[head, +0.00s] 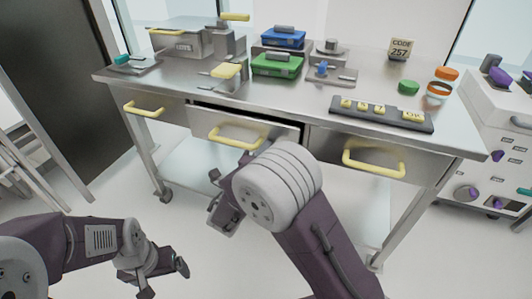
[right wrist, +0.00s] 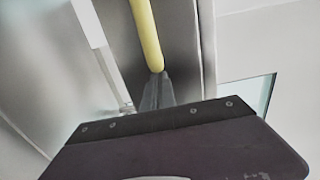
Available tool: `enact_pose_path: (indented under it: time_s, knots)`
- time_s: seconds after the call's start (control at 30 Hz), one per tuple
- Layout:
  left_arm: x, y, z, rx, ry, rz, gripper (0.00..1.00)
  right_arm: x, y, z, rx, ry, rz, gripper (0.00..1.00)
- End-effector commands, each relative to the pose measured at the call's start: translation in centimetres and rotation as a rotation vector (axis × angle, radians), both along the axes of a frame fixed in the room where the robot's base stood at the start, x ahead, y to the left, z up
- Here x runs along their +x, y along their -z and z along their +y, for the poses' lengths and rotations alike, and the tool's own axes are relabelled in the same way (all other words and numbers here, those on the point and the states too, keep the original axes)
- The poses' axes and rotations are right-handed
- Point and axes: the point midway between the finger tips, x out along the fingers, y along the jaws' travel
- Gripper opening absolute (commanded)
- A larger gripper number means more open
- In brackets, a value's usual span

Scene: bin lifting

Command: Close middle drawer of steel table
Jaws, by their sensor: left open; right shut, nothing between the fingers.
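The steel table (head: 300,92) has three front drawers with yellow handles. The middle drawer (head: 205,123) is pulled out a little, with a dark gap along its top edge. Its yellow handle (head: 235,138) faces me. My right gripper (head: 219,180) is shut and empty, just below and in front of that handle. In the right wrist view, the shut fingers (right wrist: 157,91) are close to the end of a yellow handle bar (right wrist: 147,35); I cannot tell if they touch. My left gripper (head: 166,280) is open and empty, low and away from the table.
The left drawer (head: 170,108) and right drawer (head: 325,145) look shut. The tabletop holds a grey box (head: 180,44), blue and green cases (head: 278,66), a keypad strip (head: 382,114) and orange-lidded jars (head: 440,90). A white machine (head: 490,135) stands at the right.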

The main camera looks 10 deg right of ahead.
Motion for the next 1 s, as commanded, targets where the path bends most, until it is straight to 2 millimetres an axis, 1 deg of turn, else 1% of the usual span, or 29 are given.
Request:
enact_pose_path:
  time_s: [0.1, 0.37, 0.47, 0.6, 0.7, 1.0]
  knots:
    - [0.0, 0.2, 0.0, 0.0, 0.0, 0.0, 0.89, 0.3, 0.0, -0.2, -0.001, 0.0, 0.0, 0.0]
    - [0.0, 0.1, 0.0, 0.0, 0.0, 0.0, 0.89, 0.3, -0.1, -0.2, -0.001, 0.0, 0.001, 0.0]
    - [0.0, -0.8, 0.0, 0.0, 0.0, 0.0, 0.89, 1.2, -0.4, -0.9, -0.001, 0.004, 0.001, 0.0]
    - [0.0, -2.0, 0.0, 0.0, 0.0, 0.0, 0.89, 3.1, -0.5, -2.2, -0.001, 0.004, 0.001, 0.0]
    - [0.0, -2.2, 0.0, 0.0, 0.0, 0.0, 0.89, 3.8, -0.2, -2.7, 0.0, 0.003, 0.001, 0.0]
    - [0.0, -2.1, 0.0, 0.0, 0.0, 0.0, 0.89, 4.1, -0.3, -2.8, 0.0, 0.002, -0.006, 0.0]
